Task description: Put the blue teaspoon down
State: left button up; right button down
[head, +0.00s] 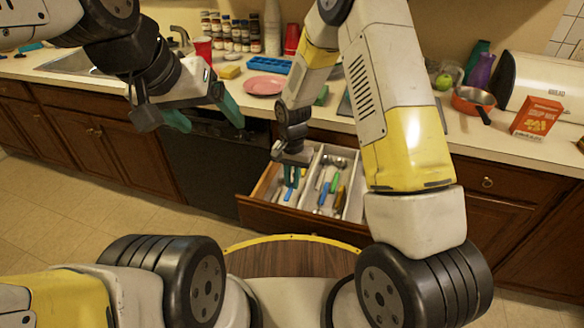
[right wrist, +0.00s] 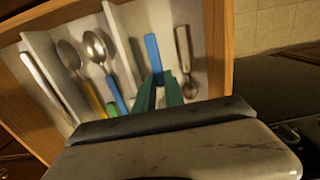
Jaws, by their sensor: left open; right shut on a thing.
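My right gripper (head: 291,176) is down at the left part of the open drawer (head: 300,219). In the right wrist view its two green fingers (right wrist: 160,92) are shut on the blue teaspoon (right wrist: 153,52), whose blue handle sticks out past the fingertips. The teaspoon's bowl is hidden. The teaspoon is over the cutlery tray's compartment nearest the right side in the wrist view; I cannot tell whether it touches the bottom. My left gripper (head: 212,121) is open and empty, raised in front of the counter, well left of the drawer.
A silver spoon (right wrist: 184,60) lies beside the teaspoon. Other spoons (right wrist: 95,48) with yellow and green handles lie in the neighbouring compartment. On the counter are a pink plate (head: 265,84), a blue tray (head: 269,64), an orange pan (head: 471,99) and a red-orange box (head: 537,117).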

jog(key=shift+d+f, duration=0.1)
jog(key=shift+f, duration=1.7)
jog(key=shift+f, duration=0.1)
jog(key=c, duration=1.4)
grip_release()
jog(key=shift+c, duration=0.2)
jog(key=s+d+r+n+t, duration=0.1)
jog(key=s+d+r, duration=0.15)
jog(key=r, duration=0.75)
jog(key=s+d+r+t+y, duration=0.1)
jog(key=d+r, duration=0.2)
jog(key=r, duration=0.6)
jog(key=s+d+r+n+t, duration=0.1)
jog(key=s+d+r, duration=0.1)
jog(key=r, duration=0.8)
jog(key=s+d+r+n+t, duration=0.1)
jog(key=s+d+r, duration=0.2)
jog(key=s, duration=0.4)
jog(key=s+d+r+n+t+y, duration=0.1)
jog(key=s+d+r+t, duration=0.1)
jog(key=s+r, duration=0.4)
jog(key=shift+s+d+r, duration=0.3)
jog(key=shift+s+d, duration=0.4)
jog(key=shift+s, duration=0.3)
